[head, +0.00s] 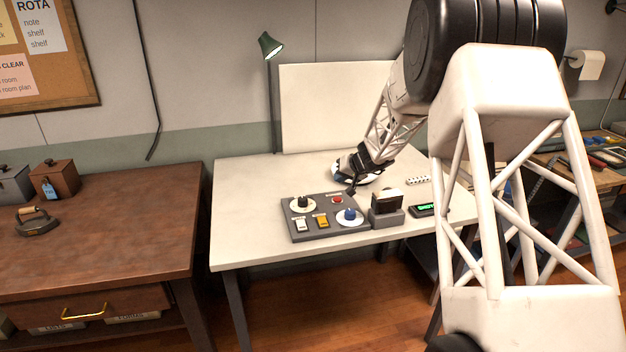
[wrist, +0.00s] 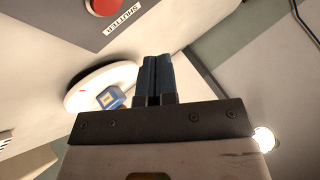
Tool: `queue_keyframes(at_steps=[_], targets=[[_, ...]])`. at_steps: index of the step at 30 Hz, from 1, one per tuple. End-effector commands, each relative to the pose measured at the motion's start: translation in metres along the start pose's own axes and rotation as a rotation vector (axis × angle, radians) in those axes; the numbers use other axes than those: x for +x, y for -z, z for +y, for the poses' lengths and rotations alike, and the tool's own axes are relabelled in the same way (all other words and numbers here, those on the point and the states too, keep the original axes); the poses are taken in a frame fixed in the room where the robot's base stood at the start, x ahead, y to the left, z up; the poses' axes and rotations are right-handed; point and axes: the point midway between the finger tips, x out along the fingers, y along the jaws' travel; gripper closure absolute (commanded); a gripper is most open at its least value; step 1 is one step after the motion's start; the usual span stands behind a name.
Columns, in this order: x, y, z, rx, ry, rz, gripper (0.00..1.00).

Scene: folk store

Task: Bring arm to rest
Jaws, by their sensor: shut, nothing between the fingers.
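My gripper (head: 351,191) is over the white table (head: 240,200), just behind the grey control panel (head: 325,228). Its two dark blue fingers are together and hold nothing in the wrist view (wrist: 154,75). The panel carries a red button (head: 337,199), a black knob, a blue knob (head: 350,214) on a white dial, and a white and a yellow switch. The wrist view shows the red button (wrist: 103,5) with a "SHUTTER" label beside it. My arm rises from the gripper to the upper right and hides part of the table.
A dark holder (head: 387,217) and a small green display (head: 427,210) stand right of the panel. A green lamp (head: 269,46) and white board (head: 330,100) stand behind. The table's left front is clear.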

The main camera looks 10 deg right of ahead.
Motion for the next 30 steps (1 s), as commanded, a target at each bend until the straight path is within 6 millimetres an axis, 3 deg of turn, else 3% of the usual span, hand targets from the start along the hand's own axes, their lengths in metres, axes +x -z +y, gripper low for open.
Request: queue_keyframes(at_steps=[7,14,20,30], targets=[[-0.008,-0.003,-0.010,-0.007,0.001,-0.009,1.00],[-0.039,-0.021,-0.050,-0.027,-0.002,-0.053,1.00],[-0.081,-0.052,-0.097,-0.051,-0.015,-0.115,1.00],[-0.157,-0.121,-0.165,-0.090,-0.066,-0.219,1.00]])
